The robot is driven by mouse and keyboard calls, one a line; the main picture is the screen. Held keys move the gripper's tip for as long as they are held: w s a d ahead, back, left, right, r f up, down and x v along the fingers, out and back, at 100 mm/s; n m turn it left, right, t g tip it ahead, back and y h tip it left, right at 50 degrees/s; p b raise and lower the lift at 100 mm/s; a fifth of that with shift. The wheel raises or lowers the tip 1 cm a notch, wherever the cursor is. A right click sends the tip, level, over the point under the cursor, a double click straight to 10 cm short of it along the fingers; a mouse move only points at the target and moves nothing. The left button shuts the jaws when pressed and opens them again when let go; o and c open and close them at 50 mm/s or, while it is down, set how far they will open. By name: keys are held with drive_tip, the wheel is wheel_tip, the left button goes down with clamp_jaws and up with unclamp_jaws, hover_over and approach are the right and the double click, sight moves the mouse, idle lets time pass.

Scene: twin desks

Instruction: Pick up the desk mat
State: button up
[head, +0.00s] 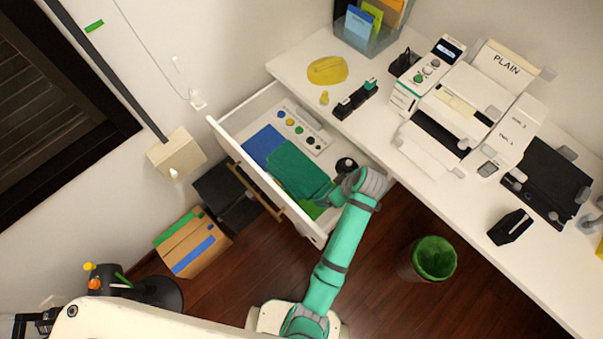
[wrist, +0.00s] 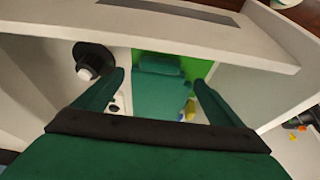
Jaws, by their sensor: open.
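In the head view an open white drawer (head: 222,138) holds a dark green flat piece (head: 298,168), which looks like the desk mat. A blue sheet (head: 262,143) shows at its upper left and a bright green patch (head: 314,209) below it. My gripper (head: 331,196) is low over the drawer beside the dark green piece, partly hidden by my arm. In the wrist view my gripper (wrist: 160,95) is open, one finger on each side of the dark green piece (wrist: 155,92). Contact cannot be told. Bright green (wrist: 203,70) shows behind it.
The drawer also holds a white button panel (head: 303,128) and a black round knob (head: 346,164). The drawer walls stand close around my gripper. The white desk (head: 395,165) overhangs on the right. A green bin (head: 433,258) stands on the floor, and boxes (head: 190,243) stand at left.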

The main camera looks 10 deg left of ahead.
sight(324, 192)
drive_tip(key=shift+x, duration=3.45)
drive_tip(key=c, duration=1.3)
